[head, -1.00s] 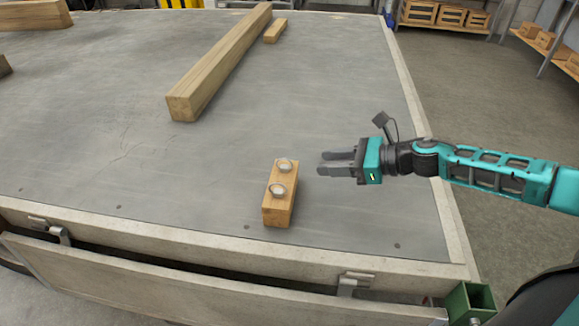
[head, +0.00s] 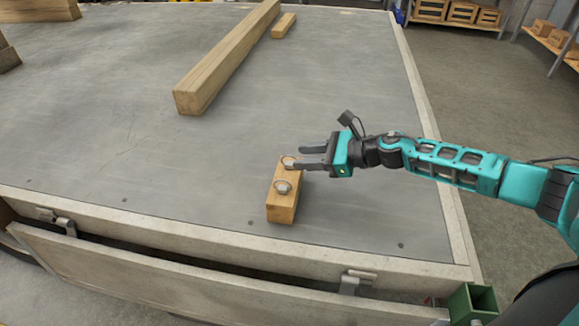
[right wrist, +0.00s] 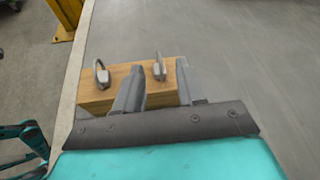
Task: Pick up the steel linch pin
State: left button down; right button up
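Two steel linch pins stand on top of a small wooden block on the trailer deck. The far pin (head: 288,161) is close to the fingertips of my right gripper (head: 300,157); the near pin (head: 282,187) is at the block's front end. In the right wrist view, one pin (right wrist: 159,70) appears between the two open fingers (right wrist: 158,80) and the other pin (right wrist: 101,73) lies outside them, to the left. My right gripper is open, and I see no grip on a pin. My left gripper is not in view.
The wooden block (head: 281,208) rests on the grey deck (head: 130,150). A long timber beam (head: 225,60) and a shorter piece (head: 284,25) lie farther back. The trailer's front rail (head: 180,222) runs below. Deck left of the block is clear.

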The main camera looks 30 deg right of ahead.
aim_at(290, 164)
jog(key=x, duration=0.4)
jog(key=shift+w+a+r, duration=0.1)
jog(key=shift+a, duration=0.25)
jog(key=shift+c, duration=0.2)
grip_shut()
